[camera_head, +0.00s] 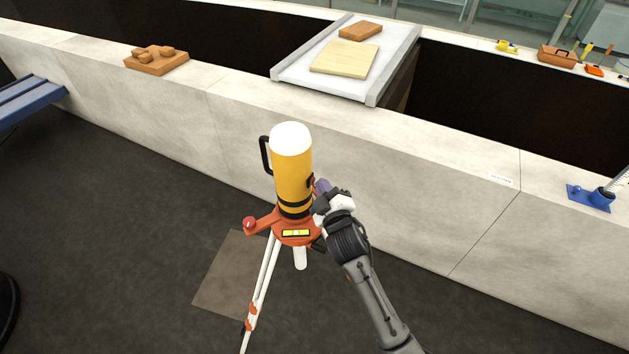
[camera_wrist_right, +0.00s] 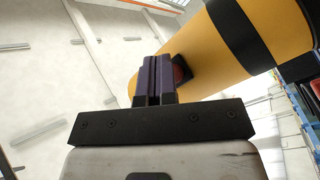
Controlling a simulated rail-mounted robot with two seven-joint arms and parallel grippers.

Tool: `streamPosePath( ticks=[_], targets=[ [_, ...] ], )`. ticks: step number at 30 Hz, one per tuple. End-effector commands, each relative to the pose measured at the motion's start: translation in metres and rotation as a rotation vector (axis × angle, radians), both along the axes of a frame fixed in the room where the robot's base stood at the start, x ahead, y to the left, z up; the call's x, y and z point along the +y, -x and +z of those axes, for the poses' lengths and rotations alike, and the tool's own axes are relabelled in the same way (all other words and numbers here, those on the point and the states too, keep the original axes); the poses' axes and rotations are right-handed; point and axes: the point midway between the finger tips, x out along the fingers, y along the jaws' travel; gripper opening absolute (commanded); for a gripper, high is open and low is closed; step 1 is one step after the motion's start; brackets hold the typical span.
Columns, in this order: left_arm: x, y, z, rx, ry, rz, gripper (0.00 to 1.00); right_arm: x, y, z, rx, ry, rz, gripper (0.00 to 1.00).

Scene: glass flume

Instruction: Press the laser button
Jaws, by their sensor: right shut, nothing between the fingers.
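The laser (camera_head: 292,170) is a yellow cylinder with a white top, black bands and a black side handle. It stands upright on an orange tripod head (camera_head: 297,238). Its red button (camera_wrist_right: 181,70), in a dark surround, is partly hidden behind my right gripper's fingers in the right wrist view; a bit of red (camera_head: 311,181) shows on the laser's right side in the head view. My right gripper (camera_head: 322,187) is shut and empty, its purple fingertips (camera_wrist_right: 158,75) close beside the button. I cannot tell whether they touch it. My left gripper is out of view.
A pale concrete wall (camera_head: 400,165) runs behind the tripod. A grey-edged platform with boards (camera_head: 300,75) spans the dark channel. A blue rail (camera_head: 28,98) is at left.

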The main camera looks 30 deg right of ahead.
Motion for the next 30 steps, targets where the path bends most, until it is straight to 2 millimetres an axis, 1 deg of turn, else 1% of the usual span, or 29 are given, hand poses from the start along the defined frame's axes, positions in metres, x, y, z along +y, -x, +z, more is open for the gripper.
streamPosePath(
  ticks=[6, 17, 20, 30],
  targets=[
    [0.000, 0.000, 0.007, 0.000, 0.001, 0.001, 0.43, -0.004, 0.007, 0.001, 0.000, 0.000, 0.000, 0.00],
    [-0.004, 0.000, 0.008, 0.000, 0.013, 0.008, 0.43, -0.005, 0.009, 0.001, 0.000, 0.000, 0.000, 0.00],
    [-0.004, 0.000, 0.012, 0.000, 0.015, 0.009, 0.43, -0.008, 0.015, 0.002, 0.000, 0.001, 0.000, 0.00],
    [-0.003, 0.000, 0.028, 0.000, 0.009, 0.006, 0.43, -0.023, 0.044, 0.002, 0.002, 0.001, 0.000, 0.00]
  ],
)
